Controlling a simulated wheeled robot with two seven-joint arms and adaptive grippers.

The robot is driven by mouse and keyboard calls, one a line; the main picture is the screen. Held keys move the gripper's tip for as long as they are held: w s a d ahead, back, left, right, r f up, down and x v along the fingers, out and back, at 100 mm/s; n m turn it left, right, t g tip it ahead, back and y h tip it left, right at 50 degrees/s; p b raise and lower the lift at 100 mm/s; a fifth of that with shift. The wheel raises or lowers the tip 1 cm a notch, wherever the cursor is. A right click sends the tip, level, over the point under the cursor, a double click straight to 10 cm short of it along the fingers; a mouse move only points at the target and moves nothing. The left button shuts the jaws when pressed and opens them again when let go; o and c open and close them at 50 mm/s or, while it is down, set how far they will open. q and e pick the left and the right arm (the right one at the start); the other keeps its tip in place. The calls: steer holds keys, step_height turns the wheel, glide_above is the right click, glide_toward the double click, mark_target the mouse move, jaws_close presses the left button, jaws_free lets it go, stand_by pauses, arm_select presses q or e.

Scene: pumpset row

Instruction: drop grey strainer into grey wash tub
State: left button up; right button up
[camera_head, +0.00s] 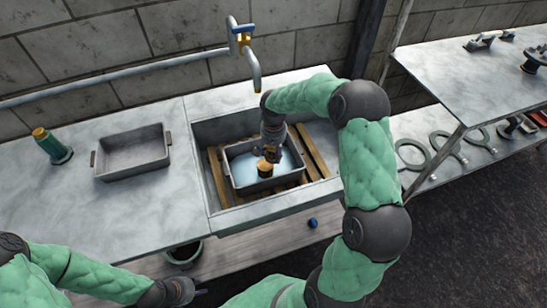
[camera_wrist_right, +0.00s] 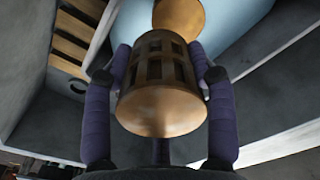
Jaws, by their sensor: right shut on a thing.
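A grey tub (camera_head: 232,184) with pale blue water stands on wooden slats in the sink. My right gripper (camera_head: 268,154) is over this tub, pointing down. In the right wrist view it (camera_wrist_right: 161,88) is shut on a slotted strainer (camera_wrist_right: 160,108), which looks brass-brown rather than grey. A brass-coloured round piece (camera_wrist_right: 179,16) shows beyond the strainer against the water; I cannot tell whether they touch. In the head view an orange-brown piece (camera_head: 265,170) shows below the gripper. My left gripper (camera_head: 187,291) is low at the front, away from the tub; its jaw opening is unclear.
An empty grey tray (camera_head: 133,153) with handles and a green fitting with an orange top (camera_head: 53,147) stand on the left counter. A tap (camera_head: 245,45) hangs behind the sink. Shelves with rings (camera_head: 412,154) and metal parts are at the right. The counter between tray and sink is clear.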

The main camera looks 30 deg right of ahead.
mark_target(273, 157)
steer(key=shift+d+f+b, duration=0.1)
steer(key=shift+f+b, duration=0.3)
steer(key=shift+f, duration=1.2)
steer(key=shift+f, duration=0.25)
steer(key=o, duration=1.4)
step_height(273, 157, up, 12)
steer(key=p, duration=0.3)
steer(key=shift+r+p, duration=0.25)
steer(key=shift+p, duration=0.1)
